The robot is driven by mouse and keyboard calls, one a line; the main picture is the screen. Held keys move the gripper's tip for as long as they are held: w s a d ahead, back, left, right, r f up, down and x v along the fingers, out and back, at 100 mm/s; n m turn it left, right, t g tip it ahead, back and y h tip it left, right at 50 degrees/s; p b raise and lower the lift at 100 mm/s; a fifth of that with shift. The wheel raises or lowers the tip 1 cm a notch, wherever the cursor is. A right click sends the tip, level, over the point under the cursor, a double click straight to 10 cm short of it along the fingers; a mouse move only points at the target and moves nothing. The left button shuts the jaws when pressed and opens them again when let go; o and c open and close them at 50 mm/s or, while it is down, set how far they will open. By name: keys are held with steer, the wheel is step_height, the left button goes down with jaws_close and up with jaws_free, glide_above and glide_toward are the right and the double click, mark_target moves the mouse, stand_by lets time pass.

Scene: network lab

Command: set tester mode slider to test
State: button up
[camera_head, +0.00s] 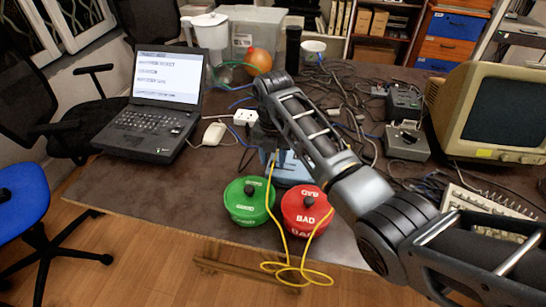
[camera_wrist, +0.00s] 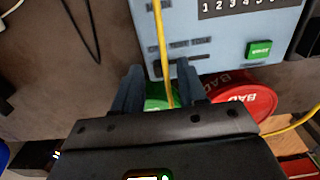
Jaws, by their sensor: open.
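The tester is a light blue box (camera_head: 293,172) near the table's front edge, behind the green and red tubs; much of it is behind my arm. In the wrist view the tester (camera_wrist: 225,45) fills the upper right, with a numbered dark strip, a green button (camera_wrist: 259,50) and small dark slots with labels. I cannot tell the mode slider or its position there. My gripper (camera_wrist: 160,80) is open, its fingertips over or beside the tester's lower left part. A yellow cable (camera_wrist: 162,45) runs between the fingers in that picture. I cannot tell whether the fingers touch anything.
A green tub (camera_head: 248,203) and a red tub (camera_head: 305,212) marked BAD sit at the front edge, with yellow cable (camera_head: 290,268) hanging over it. A laptop (camera_head: 160,95) stands left, a monitor (camera_head: 490,115) right. Cables clutter the right; the table's left front is clear.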

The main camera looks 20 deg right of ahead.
steer(key=shift+f, duration=0.35)
steer(key=shift+c, duration=0.4)
jaws_close()
